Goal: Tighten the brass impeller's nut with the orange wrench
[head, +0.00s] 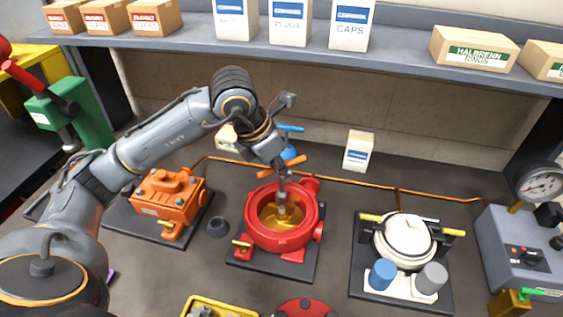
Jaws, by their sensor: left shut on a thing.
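The red pump housing (249,231) stands open-topped on a dark plate in the middle of the bench. The brass impeller (272,221) shows inside it, and its nut is hidden under a grey socket. The orange wrench (295,161) has a crossbar handle above the housing, and a grey shaft reaches down to the middle of the impeller. My left gripper (280,170) is at the wrench's handle, shut on it. The wrench looks about upright; whether the socket is fully seated on the nut I cannot tell. My right gripper is not in view.
An orange motor (168,196) stands to the left, a white-lidded unit (405,238) to the right. A blue-handled tool (289,153) is behind the wrench. A yellow tray (190,306) is at the front. A shelf (390,47) overhangs the back.

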